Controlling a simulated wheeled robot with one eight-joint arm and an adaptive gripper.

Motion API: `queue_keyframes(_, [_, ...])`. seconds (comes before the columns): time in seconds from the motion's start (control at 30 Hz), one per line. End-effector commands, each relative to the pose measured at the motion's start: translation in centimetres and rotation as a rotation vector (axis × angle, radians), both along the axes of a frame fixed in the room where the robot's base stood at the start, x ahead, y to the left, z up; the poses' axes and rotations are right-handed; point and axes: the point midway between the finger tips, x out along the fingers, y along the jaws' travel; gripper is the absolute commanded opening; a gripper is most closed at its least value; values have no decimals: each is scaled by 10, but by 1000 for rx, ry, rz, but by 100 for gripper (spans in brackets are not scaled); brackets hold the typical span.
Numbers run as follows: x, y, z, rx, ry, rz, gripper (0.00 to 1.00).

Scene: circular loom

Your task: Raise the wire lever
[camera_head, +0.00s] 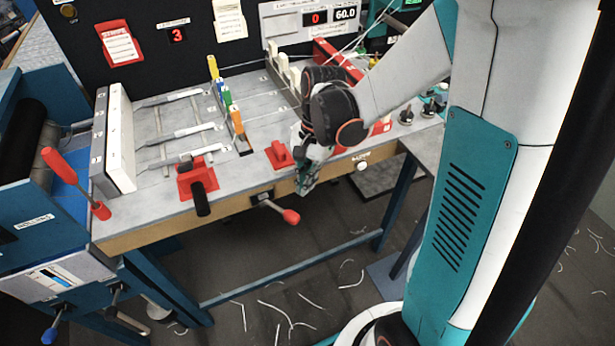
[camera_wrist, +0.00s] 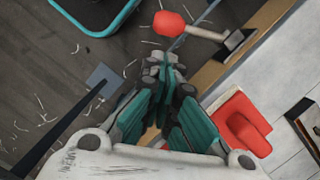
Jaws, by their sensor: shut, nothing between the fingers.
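A lever with a red knob (camera_head: 290,216) sticks out from a dark bracket (camera_head: 262,197) on the front edge of the bench and slopes down to the right. No readable label names it as the wire lever. In the wrist view its red knob (camera_wrist: 170,24) and pale stem lie just beyond the fingertips. My gripper (camera_head: 304,184) is shut and empty at the bench's front edge, up and right of the knob in the head view. It points toward the knob in the wrist view (camera_wrist: 164,68), with no clear contact.
On the bench stand a red block (camera_head: 280,155), a red clamp with a black handle (camera_head: 198,182) and coloured upright tabs (camera_head: 231,105). Another red-handled lever (camera_head: 75,183) is at the left. Below the front edge are a blue frame bar (camera_head: 290,266) and open floor with wire scraps.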

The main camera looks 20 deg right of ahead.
Motion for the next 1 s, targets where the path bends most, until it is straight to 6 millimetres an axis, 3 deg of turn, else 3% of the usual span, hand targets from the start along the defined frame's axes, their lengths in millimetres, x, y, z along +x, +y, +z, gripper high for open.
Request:
queue_keyframes(0.1, [-2, 4, -24, 0, 0, 1, 0])
queue_keyframes(0.33, [-5, 10, -48, 0, 0, 0, 0])
queue_keyframes(1.0, [-9, 13, -52, 0, 0, -29, 0])
